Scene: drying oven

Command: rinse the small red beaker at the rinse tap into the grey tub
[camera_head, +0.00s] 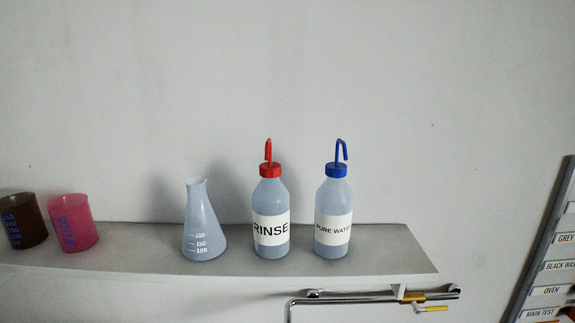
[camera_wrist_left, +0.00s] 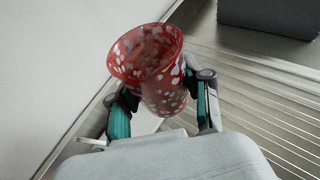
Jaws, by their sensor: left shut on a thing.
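The small red beaker (camera_wrist_left: 158,85), red with white spots, is in the left wrist view. My left gripper (camera_wrist_left: 163,92) is shut on it, one finger on each side. The beaker is tilted, with its open mouth toward the upper left; its inside shows reddish and spotted, and I cannot tell whether it holds liquid. In the head view, a chrome pipe (camera_head: 350,299) with a yellow-handled tap (camera_head: 432,309) runs under the shelf; its lower part is cut off. A dark grey box (camera_wrist_left: 268,15) at the upper right of the wrist view may be the grey tub. My right gripper is not seen.
The wall shelf (camera_head: 390,258) carries a dark beaker (camera_head: 24,222), a pink beaker (camera_head: 73,223), a conical flask (camera_head: 203,225), a RINSE bottle (camera_head: 270,212) and a PURE WATER bottle (camera_head: 333,212). A labelled rack (camera_head: 548,265) stands at right. A ribbed metal surface (camera_wrist_left: 265,105) lies below the gripper.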

